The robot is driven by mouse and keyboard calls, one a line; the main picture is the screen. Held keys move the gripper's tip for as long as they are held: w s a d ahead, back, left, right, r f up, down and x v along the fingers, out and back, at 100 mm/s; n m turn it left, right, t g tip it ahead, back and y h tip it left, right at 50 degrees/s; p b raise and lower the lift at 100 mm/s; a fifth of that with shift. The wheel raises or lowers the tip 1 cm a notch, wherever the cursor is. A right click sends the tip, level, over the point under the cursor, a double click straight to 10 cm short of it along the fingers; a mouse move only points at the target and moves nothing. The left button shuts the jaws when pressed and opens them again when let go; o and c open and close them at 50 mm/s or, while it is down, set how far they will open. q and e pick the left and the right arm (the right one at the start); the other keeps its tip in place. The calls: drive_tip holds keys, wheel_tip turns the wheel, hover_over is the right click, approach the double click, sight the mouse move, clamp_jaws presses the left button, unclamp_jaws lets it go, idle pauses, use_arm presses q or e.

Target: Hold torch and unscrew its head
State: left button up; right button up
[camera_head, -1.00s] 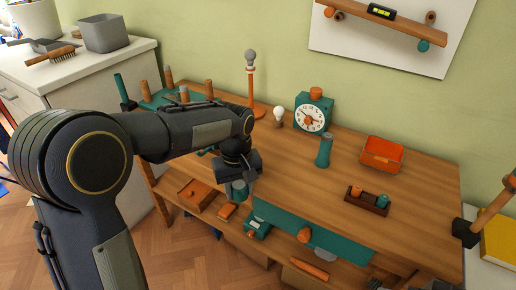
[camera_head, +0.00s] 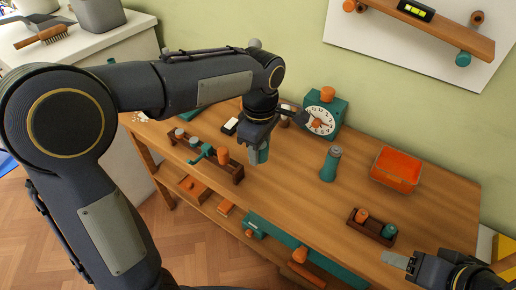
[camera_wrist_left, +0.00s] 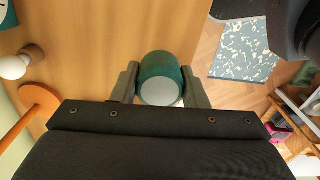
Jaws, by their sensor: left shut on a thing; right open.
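My left gripper (camera_head: 258,140) is shut on the torch (camera_head: 262,153), a teal cylinder, and holds it above the middle of the workbench. In the left wrist view the torch (camera_wrist_left: 160,80) sits between both fingers, its round pale grey end facing the camera.
A teal cylinder with a grey top (camera_head: 330,165) stands on the bench right of the torch. A teal clock (camera_head: 322,118) is behind it. An orange tray (camera_head: 396,170) and small wooden rack (camera_head: 371,227) are to the right. A tool rack (camera_head: 208,158) is left.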

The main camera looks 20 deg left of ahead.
use_arm(q)
drive_tip(key=w+a+f, duration=0.1)
drive_tip(key=w+f, duration=0.3)
drive_tip(key=w, duration=0.1)
drive_tip(key=w+a+f, duration=0.1)
drive_tip(key=w+f, duration=0.1)
drive_tip(key=shift+w+a+f+b, duration=0.3)
drive_tip(key=shift+w+a+f, duration=0.1)
drive_tip(key=shift+w+f, duration=0.2)
drive_tip(key=shift+f, duration=0.15)
drive_tip(key=shift+w+f, duration=0.1)
drive_tip(key=shift+f, duration=1.45)
drive_tip(key=shift+f+b, duration=0.2)
drive_tip(key=shift+b, duration=0.15)
drive_tip(key=o, duration=1.1)
wheel_tip(320, 180, up, 12)
drive_tip(key=shift+r+p, duration=0.25)
drive_tip(key=shift+p, duration=0.8)
